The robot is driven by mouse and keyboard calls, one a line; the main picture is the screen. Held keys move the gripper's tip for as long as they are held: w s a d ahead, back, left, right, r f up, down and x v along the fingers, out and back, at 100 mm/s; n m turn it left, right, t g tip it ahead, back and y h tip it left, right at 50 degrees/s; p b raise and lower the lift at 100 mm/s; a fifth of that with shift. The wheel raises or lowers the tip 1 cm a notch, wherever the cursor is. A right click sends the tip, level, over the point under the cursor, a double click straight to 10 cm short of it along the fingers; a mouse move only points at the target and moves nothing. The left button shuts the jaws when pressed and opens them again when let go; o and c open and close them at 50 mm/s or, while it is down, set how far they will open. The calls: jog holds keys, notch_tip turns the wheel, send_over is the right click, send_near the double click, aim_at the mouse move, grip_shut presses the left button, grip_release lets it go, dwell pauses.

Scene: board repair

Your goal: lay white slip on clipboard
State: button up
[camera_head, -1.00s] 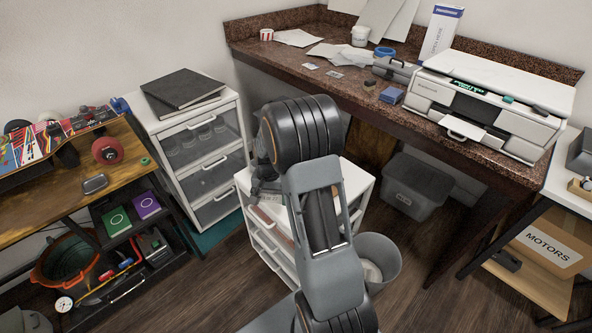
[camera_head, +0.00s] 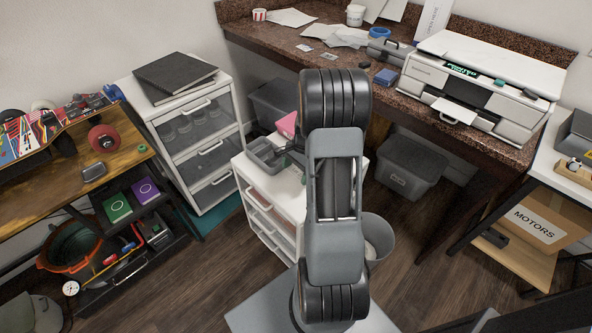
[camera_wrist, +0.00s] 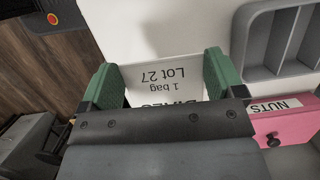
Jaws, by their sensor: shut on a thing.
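My gripper (camera_wrist: 165,80), with green pads on its fingers, is shut on a white slip (camera_wrist: 165,78) in the wrist view. The slip spans the gap between the pads and carries upside-down print reading "1 bag" and "Lot 27"; a lower line is partly hidden by the gripper body. The slip appears over or near a white top, but I cannot tell its height above it. In the head view my arm hides most of the gripper, and the slip does not show. I cannot make out a clipboard in either view.
A grey compartment tray (camera_head: 264,158) and a pink box (camera_head: 287,124) are at the white drawer unit (camera_head: 262,204); the box reads "NUTS" in the wrist view (camera_wrist: 285,130). A grey bin (camera_head: 378,236) stands beside it. The printer (camera_head: 480,85) and loose papers (camera_head: 347,38) occupy the counter.

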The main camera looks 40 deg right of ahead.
jog(key=f+b, duration=0.3)
jog(key=f, duration=0.1)
jog(key=shift+d, duration=0.3)
jog(key=shift+w+d+f+b, duration=0.1)
jog(key=shift+d+f+b, duration=0.35)
jog(key=shift+d+f, duration=0.6)
jog(key=o, duration=0.7)
jog(key=p+v, duration=0.2)
jog(key=v, duration=1.1)
jog(key=shift+d+r, duration=0.1)
jog(key=shift+r, duration=0.3)
